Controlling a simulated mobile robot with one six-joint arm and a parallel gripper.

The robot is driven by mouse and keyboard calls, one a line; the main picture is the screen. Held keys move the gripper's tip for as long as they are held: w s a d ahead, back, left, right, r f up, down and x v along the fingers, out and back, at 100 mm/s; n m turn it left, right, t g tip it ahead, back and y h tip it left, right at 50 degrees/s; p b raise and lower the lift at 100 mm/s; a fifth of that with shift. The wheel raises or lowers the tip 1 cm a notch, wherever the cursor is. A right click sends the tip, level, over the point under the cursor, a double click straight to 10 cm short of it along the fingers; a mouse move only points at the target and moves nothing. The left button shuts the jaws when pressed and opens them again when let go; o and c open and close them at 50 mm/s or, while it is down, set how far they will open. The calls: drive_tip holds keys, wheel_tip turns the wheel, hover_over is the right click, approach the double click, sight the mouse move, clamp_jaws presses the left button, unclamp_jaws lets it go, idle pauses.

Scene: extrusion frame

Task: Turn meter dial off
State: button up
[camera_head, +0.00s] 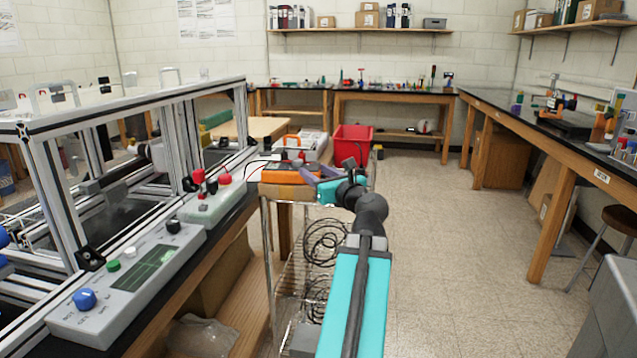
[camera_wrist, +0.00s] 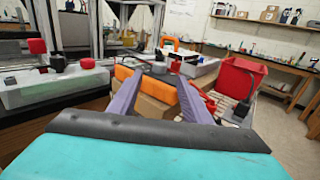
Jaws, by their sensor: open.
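My gripper (camera_head: 312,172) has two purple fingers. In the wrist view the gripper (camera_wrist: 158,88) is open, its fingers spread apart with nothing held between them. Its tips point toward the meter; I cannot tell whether they touch it.
A grey panel (camera_head: 128,285) with blue, green, white and black knobs stands on the left bench, near a box with red knobs (camera_head: 209,202). The aluminium frame (camera_head: 130,107) rises behind them. The floor (camera_head: 440,260) to the right is clear.

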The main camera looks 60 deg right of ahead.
drive_tip(key=shift+s+a+b, duration=0.3)
drive_tip(key=shift+s+b, duration=0.1)
drive_tip(key=shift+b, duration=1.35)
